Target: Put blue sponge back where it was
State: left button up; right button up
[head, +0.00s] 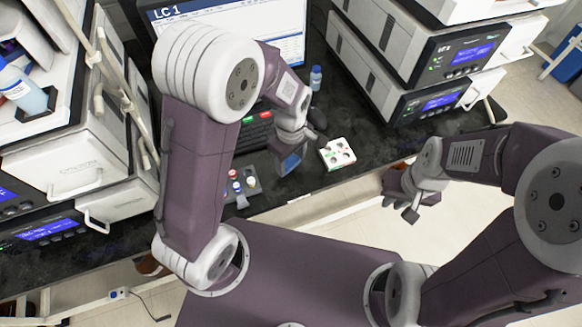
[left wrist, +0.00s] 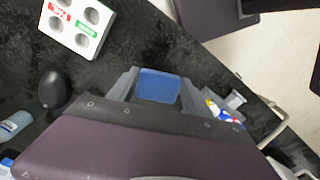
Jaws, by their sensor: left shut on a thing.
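My left gripper (head: 291,163) is shut on the blue sponge (head: 290,162), over the dark bench between the white holed block and the capped vials. In the left wrist view the sponge (left wrist: 158,86) sits between the two grey fingers (left wrist: 156,88), with its blue face showing. The fingers and arm hide part of it, and I cannot tell whether it touches the bench. My right gripper (head: 402,206) is beyond the bench's front edge, over the pale floor, with its fingers apart and nothing seen between them.
The white holed block (head: 338,153) with red and green labels is right of the left gripper. Vials with coloured caps (head: 238,187) stand at left. A black mouse (head: 317,118), a small bottle (head: 316,78) and a keyboard (head: 252,132) are behind. Instrument stacks flank the bench.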

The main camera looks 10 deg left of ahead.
aim_at(291, 163)
pick_arm(q)
notch_tip(291, 163, down, 3)
jog(key=shift+f+b, duration=0.15)
jog(key=shift+b, duration=0.25)
jog(key=shift+f, duration=0.3)
jog(key=shift+f, duration=0.15)
jog(key=o, duration=1.3)
notch_tip(291, 163, up, 12)
jog(key=p, duration=0.2)
jog(key=shift+r+p, duration=0.25)
jog(key=shift+p, duration=0.15)
jog(key=s+a+f+m, duration=0.1)
jog(key=s+a+m, duration=0.1)
jog(key=m, duration=0.1)
jog(key=s+a+f+m, duration=0.1)
jog(key=s+a+m, duration=0.2)
jog(key=m, duration=0.1)
jog(key=s+a+f+m+t, duration=0.1)
jog(key=s+a+m, duration=0.1)
jog(key=a+m, duration=0.1)
jog(key=shift+s+a+f+m, duration=0.15)
jog(key=shift+s+m, duration=0.15)
jog(key=shift+m, duration=0.3)
